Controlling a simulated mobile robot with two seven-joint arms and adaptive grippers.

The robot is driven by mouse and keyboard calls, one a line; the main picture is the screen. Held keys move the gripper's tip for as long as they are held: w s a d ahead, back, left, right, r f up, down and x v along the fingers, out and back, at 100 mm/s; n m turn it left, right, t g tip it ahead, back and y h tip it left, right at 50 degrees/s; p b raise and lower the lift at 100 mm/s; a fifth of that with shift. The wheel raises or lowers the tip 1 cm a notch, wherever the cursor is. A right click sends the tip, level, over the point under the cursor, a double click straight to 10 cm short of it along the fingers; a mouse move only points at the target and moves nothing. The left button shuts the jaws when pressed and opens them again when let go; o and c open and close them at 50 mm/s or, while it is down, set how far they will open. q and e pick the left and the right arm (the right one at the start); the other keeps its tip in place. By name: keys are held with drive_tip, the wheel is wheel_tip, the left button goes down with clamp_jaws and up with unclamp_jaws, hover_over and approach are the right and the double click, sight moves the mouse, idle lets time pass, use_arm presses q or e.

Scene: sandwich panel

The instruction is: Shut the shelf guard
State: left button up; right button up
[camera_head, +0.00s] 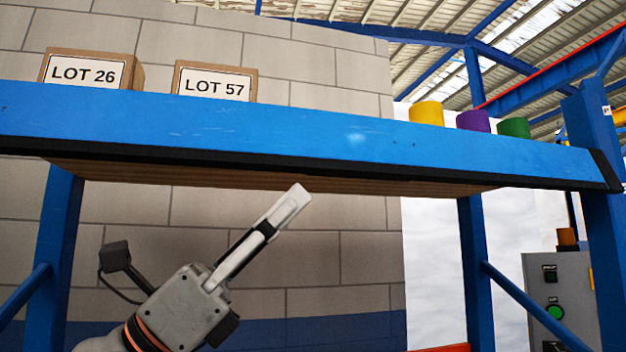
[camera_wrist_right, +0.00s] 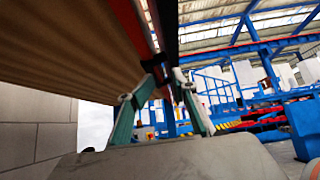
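The shelf guard looks to be the long blue panel (camera_head: 300,128) with a black lower edge, across the front of the raised shelf; I cannot tell how far open it stands. My right gripper (camera_head: 294,195) points up toward the shelf, its fingertips just below the black edge in the head view. In the right wrist view its two fingers (camera_wrist_right: 165,78) are apart, with a dark edge beyond and between their tips. I see no grip on it, and contact is unclear. My left gripper is not in view.
Boxes marked LOT 26 (camera_head: 88,70) and LOT 57 (camera_head: 213,85) stand on the shelf, with yellow (camera_head: 427,113), purple (camera_head: 473,121) and green (camera_head: 514,128) cylinders at the right. Blue posts (camera_head: 472,260) hold the shelf. A grey control box (camera_head: 560,290) stands at the lower right.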

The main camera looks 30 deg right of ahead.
drive_tip(key=shift+m+g, duration=0.3)
drive_tip(key=v, duration=0.5)
drive_tip(key=shift+s+a+f, duration=0.15)
drive_tip(key=shift+s+a, duration=0.15)
drive_tip(key=shift+a, duration=0.1)
